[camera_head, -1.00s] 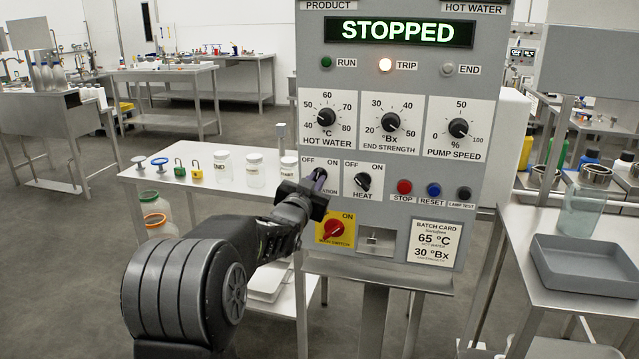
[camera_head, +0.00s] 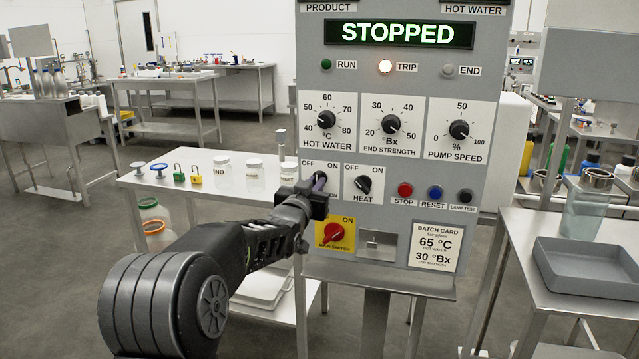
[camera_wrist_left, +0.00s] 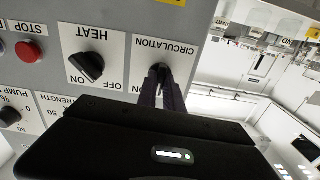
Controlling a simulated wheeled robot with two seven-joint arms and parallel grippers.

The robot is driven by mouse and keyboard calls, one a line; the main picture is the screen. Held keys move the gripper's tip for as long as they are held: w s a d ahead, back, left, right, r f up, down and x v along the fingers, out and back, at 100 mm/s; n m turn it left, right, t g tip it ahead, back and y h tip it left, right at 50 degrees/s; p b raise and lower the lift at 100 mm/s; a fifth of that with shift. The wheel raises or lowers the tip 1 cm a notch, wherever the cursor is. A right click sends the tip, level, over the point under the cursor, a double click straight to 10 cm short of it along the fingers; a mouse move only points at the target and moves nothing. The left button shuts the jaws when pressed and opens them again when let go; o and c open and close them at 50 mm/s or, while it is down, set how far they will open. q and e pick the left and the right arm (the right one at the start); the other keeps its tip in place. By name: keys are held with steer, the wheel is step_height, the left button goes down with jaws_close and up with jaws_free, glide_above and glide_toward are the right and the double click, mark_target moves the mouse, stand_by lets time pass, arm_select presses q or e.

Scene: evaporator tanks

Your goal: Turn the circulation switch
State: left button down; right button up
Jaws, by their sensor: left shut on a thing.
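The circulation switch (camera_wrist_left: 158,72) is a black knob on a white OFF/ON plate, left of the HEAT switch (camera_head: 364,184) on the grey control panel (camera_head: 450,180). My left gripper (camera_head: 320,182) is at the circulation switch and shut on its knob, hiding most of it and part of its label. In the left wrist view, which is upside down, the two dark fingers (camera_wrist_left: 160,92) reach up to the knob below the word CIRCULATION. The knob's exact angle is hard to tell. My right gripper is not in view.
The panel display (camera_head: 398,33) reads STOPPED and the TRIP lamp (camera_head: 386,66) is lit. The red main switch (camera_head: 334,233) sits just below my left gripper. STOP (camera_head: 405,189) and RESET (camera_head: 434,192) buttons lie to the right. A side table (camera_head: 215,183) with jars stands left.

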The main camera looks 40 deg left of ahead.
arm_select(q)
steer(key=shift+n+b, duration=0.75)
steer(key=shift+n, duration=0.25)
steer(key=shift+n+b, duration=1)
steer(key=shift+b, duration=0.05)
